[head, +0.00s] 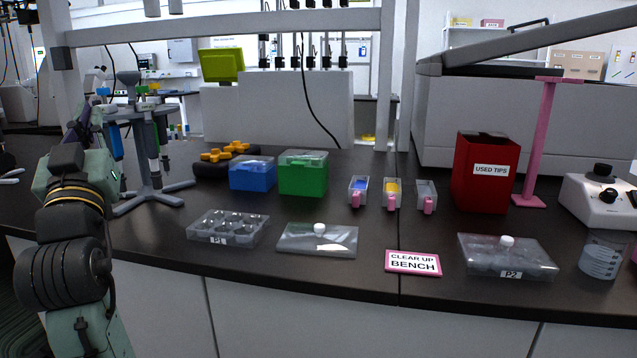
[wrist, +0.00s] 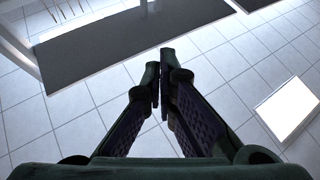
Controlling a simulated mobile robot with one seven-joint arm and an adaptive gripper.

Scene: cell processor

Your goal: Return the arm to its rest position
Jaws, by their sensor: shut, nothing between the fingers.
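My gripper (wrist: 160,85) shows in the wrist view with its two dark fingers together and nothing between them. The wrist view looks past the fingers at a pale tiled surface with a dark strip and a bright panel. In the head view my arm stands folded at the left, in front of the bench's left end. Its upper end reaches up near the pipette stand (head: 155,150); I cannot make out the fingertips clearly there.
The dark bench (head: 340,275) holds plate P1 (head: 228,228), a clear lid (head: 318,240), plate P2 (head: 507,257), blue (head: 252,174) and green (head: 303,174) boxes, a red used-tips bin (head: 484,172), a pink stand (head: 545,145), a beaker (head: 603,256) and a sign (head: 413,263).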

